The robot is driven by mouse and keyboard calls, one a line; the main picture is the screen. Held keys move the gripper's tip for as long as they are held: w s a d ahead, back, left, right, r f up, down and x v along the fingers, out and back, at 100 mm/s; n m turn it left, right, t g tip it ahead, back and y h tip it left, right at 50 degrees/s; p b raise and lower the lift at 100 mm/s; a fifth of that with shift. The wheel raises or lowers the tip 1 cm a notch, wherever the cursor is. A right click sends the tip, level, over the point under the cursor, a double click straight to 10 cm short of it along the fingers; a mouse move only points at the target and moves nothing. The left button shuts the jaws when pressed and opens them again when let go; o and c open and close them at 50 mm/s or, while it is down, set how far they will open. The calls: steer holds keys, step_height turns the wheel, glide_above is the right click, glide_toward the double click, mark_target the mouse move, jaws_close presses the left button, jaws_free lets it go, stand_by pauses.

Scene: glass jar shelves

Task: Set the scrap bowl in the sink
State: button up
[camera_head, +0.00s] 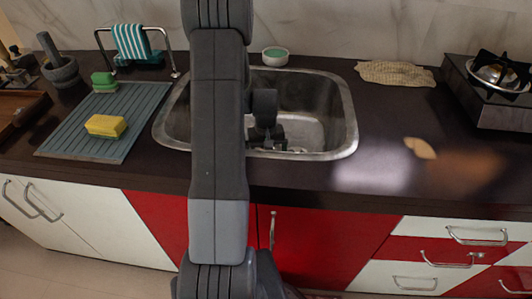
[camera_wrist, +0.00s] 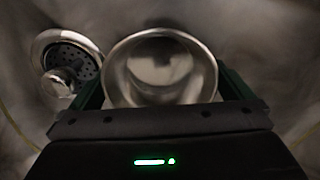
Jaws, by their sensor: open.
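A shiny metal bowl (camera_wrist: 160,72), which looks like the scrap bowl, is in the sink (camera_head: 330,112) in the wrist view. It appears to rest on the sink floor beside the round drain strainer (camera_wrist: 74,60). My gripper (camera_wrist: 163,85) is open, with one dark green finger on each side of the bowl. I cannot tell whether either finger touches it. In the head view my gripper (camera_head: 266,132) reaches down into the sink. My arm hides the sink's left middle, and I cannot make out the bowl there.
A small green bowl (camera_head: 275,57) stands behind the sink. A ribbed drying mat (camera_head: 92,142) with a yellow sponge (camera_head: 106,126) lies left. A beige cloth (camera_head: 395,73) and a stove (camera_head: 490,95) are right. The counter right of the sink is mostly clear.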

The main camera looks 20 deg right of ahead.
step_height(320, 180, up, 8)
steer(key=p, duration=0.5)
stand_by(1.1)
stand_by(0.4)
step_height(320, 180, up, 14)
steer(key=shift+f+p, duration=0.2)
steer(key=shift+p, duration=0.15)
steer(key=shift+f, duration=0.1)
step_height(320, 180, down, 14)
steer(key=b, duration=0.1)
steer(key=shift+f, duration=0.2)
stand_by(0.4)
steer(key=shift+r, duration=0.2)
